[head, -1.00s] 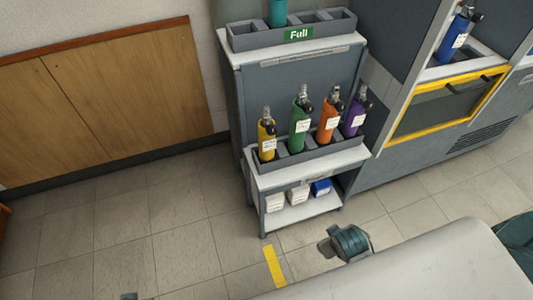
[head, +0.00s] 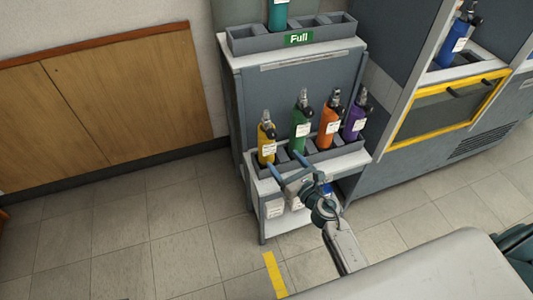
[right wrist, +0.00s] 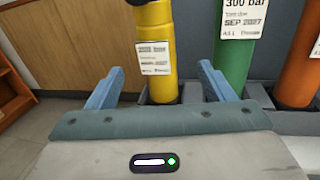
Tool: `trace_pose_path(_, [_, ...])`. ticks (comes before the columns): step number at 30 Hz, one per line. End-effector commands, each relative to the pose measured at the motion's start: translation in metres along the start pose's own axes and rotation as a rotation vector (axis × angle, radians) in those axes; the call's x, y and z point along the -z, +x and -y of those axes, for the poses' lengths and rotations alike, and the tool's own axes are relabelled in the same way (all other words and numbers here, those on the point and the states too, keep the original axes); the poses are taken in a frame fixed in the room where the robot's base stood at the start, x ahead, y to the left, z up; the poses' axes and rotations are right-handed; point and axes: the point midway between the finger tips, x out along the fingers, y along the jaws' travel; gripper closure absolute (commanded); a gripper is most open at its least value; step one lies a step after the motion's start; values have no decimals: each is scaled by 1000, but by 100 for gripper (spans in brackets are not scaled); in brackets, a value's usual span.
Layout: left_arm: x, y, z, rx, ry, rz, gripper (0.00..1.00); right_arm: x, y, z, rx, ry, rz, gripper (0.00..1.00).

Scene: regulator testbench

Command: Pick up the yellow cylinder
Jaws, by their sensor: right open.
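The yellow cylinder (head: 266,143) stands upright at the left end of the grey rack on the lower shelf, with a black and metal valve on top. In the right wrist view the yellow cylinder (right wrist: 156,50) shows between and beyond the two blue fingers, with a white label on its front. My right gripper (head: 285,159) is open and empty, in front of the rack and apart from the cylinder. In the right wrist view the right gripper (right wrist: 162,85) points at the cylinder's lower part. My left gripper is not in view.
Green (head: 301,125), orange (head: 328,125) and purple (head: 355,120) cylinders stand in the same rack (head: 318,157), to the right. A teal cylinder (head: 278,14) is in the upper "Full" rack. A blue cylinder (head: 452,42) stands in the bench at right. Floor at left is clear.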

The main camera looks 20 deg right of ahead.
Motion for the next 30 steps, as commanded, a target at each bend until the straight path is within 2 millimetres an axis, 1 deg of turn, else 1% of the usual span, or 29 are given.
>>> trace_pose_path(4, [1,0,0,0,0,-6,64,0,19,-4,-24,-43,-2,25])
trace_pose_path(5, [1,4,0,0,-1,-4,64,-1,24,-5,-24,-43,-2,25])
trace_pose_path(6, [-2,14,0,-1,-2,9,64,-1,31,-5,-24,-42,-2,25])
trace_pose_path(9, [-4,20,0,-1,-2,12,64,0,46,-5,-23,-42,-3,25])
trace_pose_path(17, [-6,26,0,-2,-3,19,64,-3,66,-5,-22,-40,-3,25])
trace_pose_path(19, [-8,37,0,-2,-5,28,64,-6,77,-5,-22,-39,-2,25])
trace_pose_path(22, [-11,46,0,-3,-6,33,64,-8,92,-4,-22,-38,-3,25])
trace_pose_path(26, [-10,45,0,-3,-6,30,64,-6,106,-4,-22,-38,-4,25])
trace_pose_path(30, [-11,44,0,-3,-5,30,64,-6,110,-4,-21,-39,-4,25])
